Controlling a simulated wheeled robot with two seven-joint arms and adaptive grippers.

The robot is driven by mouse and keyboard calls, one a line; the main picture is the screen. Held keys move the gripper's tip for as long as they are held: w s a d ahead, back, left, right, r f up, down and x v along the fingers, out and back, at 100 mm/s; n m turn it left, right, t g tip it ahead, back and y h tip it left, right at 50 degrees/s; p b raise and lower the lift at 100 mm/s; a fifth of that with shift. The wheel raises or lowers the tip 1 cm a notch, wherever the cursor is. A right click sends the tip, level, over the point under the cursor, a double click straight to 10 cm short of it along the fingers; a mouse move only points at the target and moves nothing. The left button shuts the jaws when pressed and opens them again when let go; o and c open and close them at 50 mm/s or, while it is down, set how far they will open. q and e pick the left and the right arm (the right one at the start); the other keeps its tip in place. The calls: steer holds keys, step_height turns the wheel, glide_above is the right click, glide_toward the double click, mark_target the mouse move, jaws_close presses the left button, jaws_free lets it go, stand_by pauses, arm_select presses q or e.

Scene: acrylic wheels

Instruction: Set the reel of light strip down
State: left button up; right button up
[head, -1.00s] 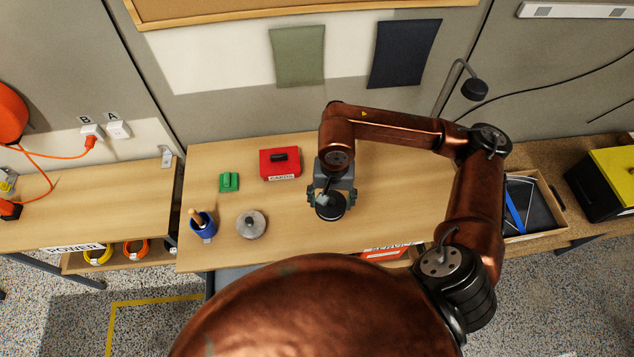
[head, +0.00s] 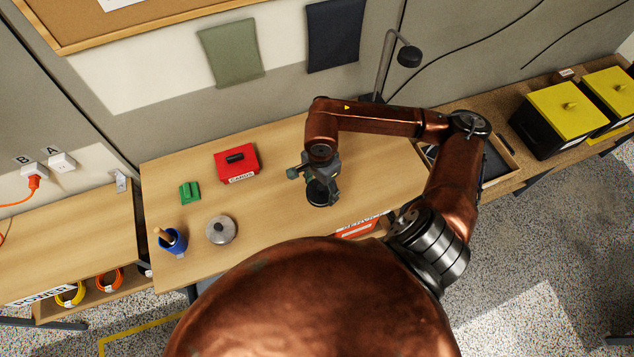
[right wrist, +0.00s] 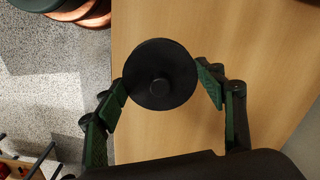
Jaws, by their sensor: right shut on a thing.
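The reel of light strip (head: 322,192) looks like a black round disc with a hub at its centre. It shows in the head view under my right gripper, over the right part of the wooden bench. In the right wrist view the reel (right wrist: 160,75) sits between the two green fingers. My right gripper (head: 318,182) is shut on it. The bench top (right wrist: 200,135) is behind the reel in the right wrist view; I cannot tell how big the gap is. My left gripper is in neither view.
A red cards box (head: 237,165), a green block (head: 190,193), a round grey metal piece (head: 221,230) and a blue cup (head: 172,242) stand on the bench's left part. A lamp (head: 409,57) and a wooden tray (head: 503,156) are at right. Bench around the reel is bare.

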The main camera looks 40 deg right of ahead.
steer(key=w+d+f, duration=0.1)
steer(key=f, duration=0.1)
steer(key=w+d+f, duration=0.1)
steer(key=w+f, duration=0.1)
steer(key=w+d+f, duration=0.1)
steer(key=f, duration=0.1)
steer(key=shift+w+d+f+p, duration=0.25)
steer(key=shift+w+d+p, duration=0.05)
steer(key=shift+w+d, duration=0.05)
step_height(320, 180, down, 2)
steer(key=shift+a+f+p, duration=0.1)
steer(key=shift+f+p, duration=0.05)
steer(key=shift+p, duration=0.25)
steer(key=shift+f, duration=0.3)
steer(key=shift+f, duration=0.2)
steer(key=o, duration=1.1)
steer(key=shift+o, duration=0.5)
steer(key=shift+r, duration=0.1)
